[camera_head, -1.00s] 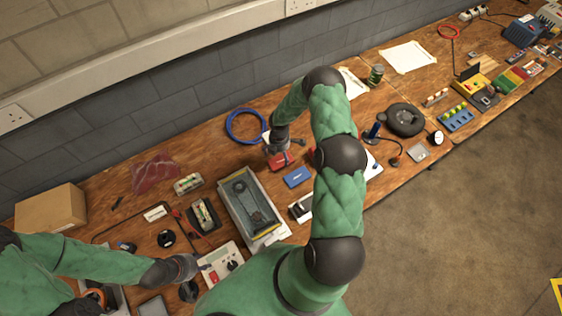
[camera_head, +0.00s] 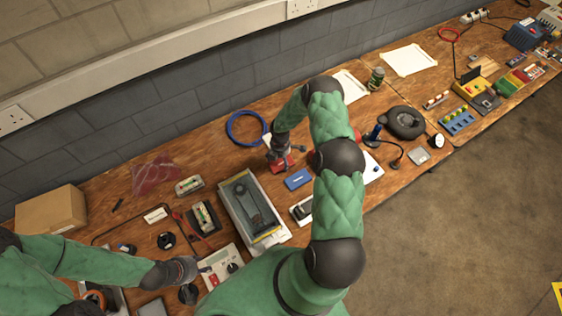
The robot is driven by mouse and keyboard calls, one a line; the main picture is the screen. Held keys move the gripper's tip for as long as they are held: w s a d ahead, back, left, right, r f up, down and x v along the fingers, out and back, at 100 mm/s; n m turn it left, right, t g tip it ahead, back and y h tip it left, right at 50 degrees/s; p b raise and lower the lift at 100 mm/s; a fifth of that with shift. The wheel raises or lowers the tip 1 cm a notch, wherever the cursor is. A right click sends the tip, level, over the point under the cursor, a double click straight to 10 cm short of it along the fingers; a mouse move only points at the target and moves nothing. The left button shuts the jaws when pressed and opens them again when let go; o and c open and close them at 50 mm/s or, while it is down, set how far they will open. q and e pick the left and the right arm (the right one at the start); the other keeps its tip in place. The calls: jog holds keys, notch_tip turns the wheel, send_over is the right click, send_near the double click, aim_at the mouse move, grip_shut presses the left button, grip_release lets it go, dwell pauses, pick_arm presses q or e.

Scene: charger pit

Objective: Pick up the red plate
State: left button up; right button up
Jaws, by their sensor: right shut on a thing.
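The red plate (camera_head: 283,164) shows as a small red patch under my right gripper (camera_head: 279,155), left of the blue plate (camera_head: 298,179). My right gripper points down at it and is shut on it; the fingers hide part of the plate. I cannot tell whether the plate is clear of the bench. My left gripper (camera_head: 194,267) is low at the left, beside the white box with a red part (camera_head: 218,264). Its fingers are too small to read as open or shut.
A grey tray (camera_head: 226,207) stands left of the blue plate. A blue cable ring (camera_head: 231,138) lies behind my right gripper. A cardboard box (camera_head: 50,209) stands at the far left. Black headphones-like ring (camera_head: 404,121) and other tools lie to the right.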

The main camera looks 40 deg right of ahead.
jog(key=shift+r, duration=0.15)
jog(key=shift+w+r, duration=0.1)
jog(key=shift+r, duration=0.15)
notch_tip(320, 180, up, 2)
jog(key=shift+r, duration=0.1)
jog(key=s+r, duration=0.4)
jog(key=r, duration=0.1)
jog(key=shift+s+a+r, duration=0.2)
jog(key=s+a+r, duration=0.1)
jog(key=s+r, duration=0.3)
jog(key=s, duration=0.5)
jog(key=shift+s+r, duration=0.3)
jog(key=shift+s, duration=0.05)
jog(key=shift+a, duration=0.1)
